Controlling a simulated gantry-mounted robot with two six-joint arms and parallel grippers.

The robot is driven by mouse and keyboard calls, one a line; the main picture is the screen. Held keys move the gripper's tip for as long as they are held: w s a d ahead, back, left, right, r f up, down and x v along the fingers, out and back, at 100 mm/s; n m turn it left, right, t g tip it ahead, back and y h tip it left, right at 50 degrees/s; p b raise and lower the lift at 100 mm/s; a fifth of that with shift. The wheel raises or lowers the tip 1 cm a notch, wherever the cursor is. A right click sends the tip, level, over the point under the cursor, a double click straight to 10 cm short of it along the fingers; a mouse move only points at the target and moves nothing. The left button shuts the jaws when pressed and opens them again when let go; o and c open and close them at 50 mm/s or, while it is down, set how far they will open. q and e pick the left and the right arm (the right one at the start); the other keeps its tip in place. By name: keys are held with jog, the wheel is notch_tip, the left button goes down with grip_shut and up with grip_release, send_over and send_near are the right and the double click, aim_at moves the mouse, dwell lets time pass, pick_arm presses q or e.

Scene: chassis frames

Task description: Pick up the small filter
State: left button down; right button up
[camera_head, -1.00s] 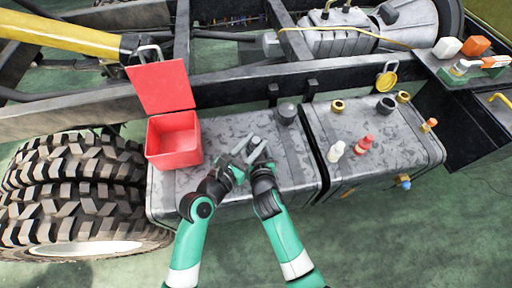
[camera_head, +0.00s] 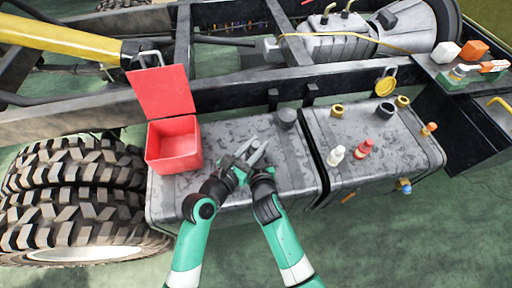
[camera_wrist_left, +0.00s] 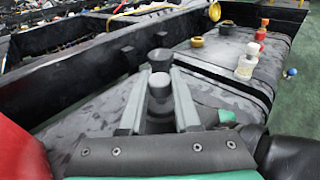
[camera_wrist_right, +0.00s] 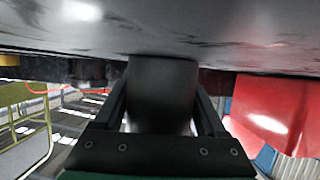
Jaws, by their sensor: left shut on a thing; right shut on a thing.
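My left gripper (camera_head: 243,149) and my right gripper (camera_head: 258,156) meet close together over the left grey tank. In the left wrist view, a small grey cylinder with a paler top, apparently the small filter (camera_wrist_left: 159,86), stands between the left fingers (camera_wrist_left: 157,98). In the right wrist view, a dark grey cylinder (camera_wrist_right: 161,92) fills the gap between the right fingers (camera_wrist_right: 161,100). It looks like the same filter held by both, but I cannot be certain. The fingers mostly hide it in the head view.
An open red box (camera_head: 173,146) is at the left. The right tank (camera_head: 385,150) carries a white bottle (camera_head: 336,154), a red bottle (camera_head: 364,149) and several caps. The big tyre (camera_head: 70,195) is at left.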

pick_arm(q)
notch_tip(320, 180, up, 10)
jog(key=shift+f, duration=0.2)
pick_arm(e)
jog(key=o, duration=1.5)
jog(key=v, duration=1.2)
